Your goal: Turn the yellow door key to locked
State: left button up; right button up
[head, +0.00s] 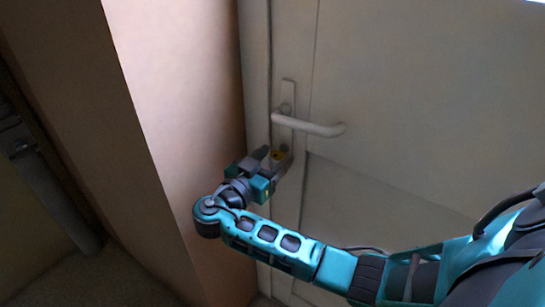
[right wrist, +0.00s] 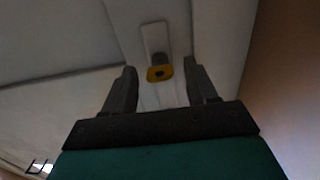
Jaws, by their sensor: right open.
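The yellow door key (head: 277,155) sits in the lock below the door handle, partly hidden by my right gripper in the head view. In the right wrist view the key's yellow bow (right wrist: 160,73), with a dark hole in it, shows with its wide side across the picture. My right gripper (head: 279,157) is open, its two fingers on either side of the key and apart from it in the right wrist view (right wrist: 160,75). My left gripper is not in view.
The pale door (head: 400,110) carries a lever handle (head: 310,125) on a narrow plate, just above my right gripper. A pinkish plaster wall (head: 185,90) stands close on the left. A grey pipe (head: 50,190) runs at the far left.

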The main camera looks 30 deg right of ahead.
jog(key=shift+d, duration=0.1)
jog(key=shift+c, duration=0.3)
jog(key=c, duration=1)
